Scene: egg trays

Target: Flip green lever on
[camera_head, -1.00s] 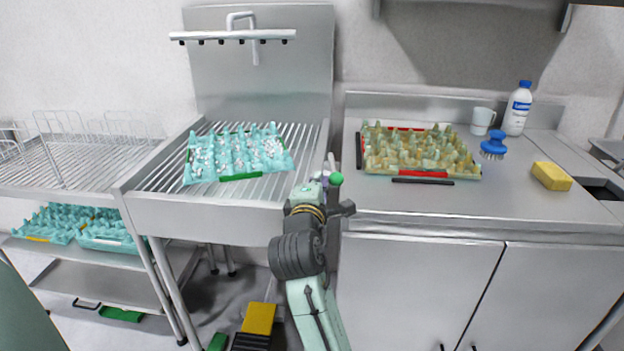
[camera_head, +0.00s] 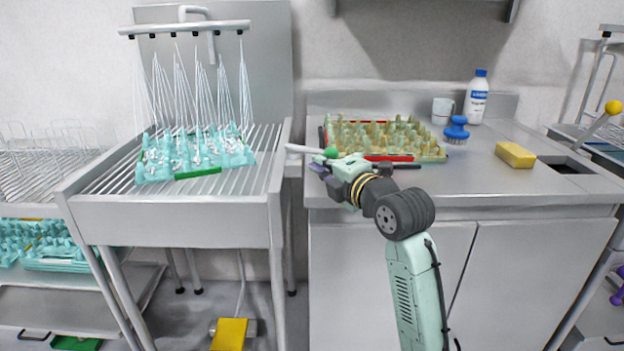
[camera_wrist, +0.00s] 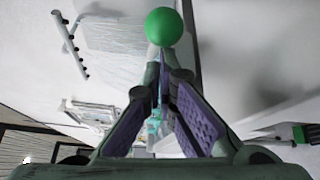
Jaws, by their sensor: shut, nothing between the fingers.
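The green lever's round knob (camera_head: 331,153) is in the head view, at the gap between the sink and the counter. Its pale rod (camera_head: 305,149) runs left from the knob, nearly level. My gripper (camera_head: 321,164) is right at the knob, just below it in the picture. In the wrist view the green knob (camera_wrist: 164,27) is beyond the fingertips of my gripper (camera_wrist: 160,75), which are together with nothing between them. I cannot tell whether the fingers touch the lever. Water streams (camera_head: 197,95) fall from the spray bar (camera_head: 185,29) over the sink.
A teal egg tray (camera_head: 150,172) lies on the slatted sink (camera_head: 262,160) under the spray. A yellowish egg tray (camera_head: 432,156) lies on the counter (camera_head: 470,185) beside my gripper. A blue brush (camera_head: 456,131), white bottle (camera_head: 477,98), mug (camera_head: 442,110) and yellow sponge (camera_head: 515,155) stand farther right.

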